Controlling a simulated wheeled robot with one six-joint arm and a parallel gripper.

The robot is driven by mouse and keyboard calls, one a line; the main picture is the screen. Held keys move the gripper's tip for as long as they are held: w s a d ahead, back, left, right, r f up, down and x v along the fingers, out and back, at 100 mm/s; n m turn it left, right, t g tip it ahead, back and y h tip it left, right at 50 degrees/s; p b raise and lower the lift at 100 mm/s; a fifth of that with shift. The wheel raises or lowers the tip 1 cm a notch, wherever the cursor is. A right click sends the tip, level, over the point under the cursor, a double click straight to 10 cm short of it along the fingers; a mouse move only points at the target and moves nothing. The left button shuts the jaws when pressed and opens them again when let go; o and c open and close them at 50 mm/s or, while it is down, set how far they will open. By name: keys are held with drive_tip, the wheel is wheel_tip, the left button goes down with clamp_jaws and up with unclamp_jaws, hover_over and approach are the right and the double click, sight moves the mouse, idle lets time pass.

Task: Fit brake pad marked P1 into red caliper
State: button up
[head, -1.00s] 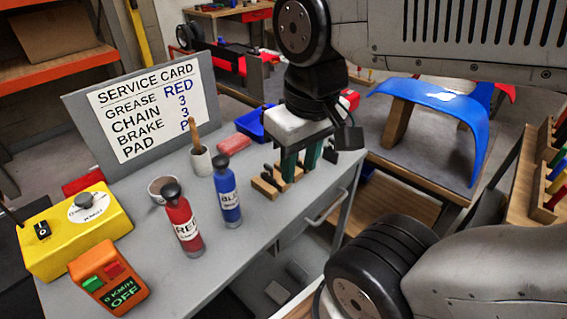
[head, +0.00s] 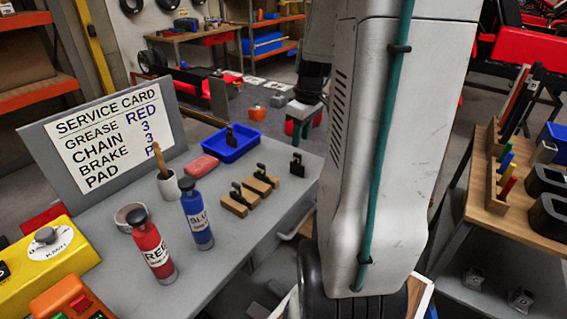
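My gripper (head: 301,126) is small in the head view, beyond the far right edge of the grey table. Its green fingers point down, and I cannot tell whether they hold anything. Small black parts that look like brake pads stand on wooden blocks (head: 236,208) (head: 262,187) on the table. Another black piece (head: 297,164) stands near the table's right side, and one (head: 230,138) is in the blue tray. No P1 mark is legible. A red shape (head: 316,118) shows behind my gripper; I cannot tell if it is the red caliper.
The grey table (head: 200,262) holds red (head: 152,252) and blue (head: 197,217) bottles, a blue tray (head: 243,147), a pink block (head: 202,166) and a service card (head: 105,139). A wooden bench (head: 487,205) stands right. My arm blocks the middle.

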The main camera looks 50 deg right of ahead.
sight(298, 154)
drive_tip(key=f, duration=0.5)
drive_tip(key=w+f, duration=0.1)
drive_tip(key=f, duration=0.1)
drive_tip(key=shift+w+d+f, duration=0.1)
drive_tip(key=shift+d+f, duration=0.05)
drive_tip(key=shift+f, duration=0.15)
clamp_jaws()
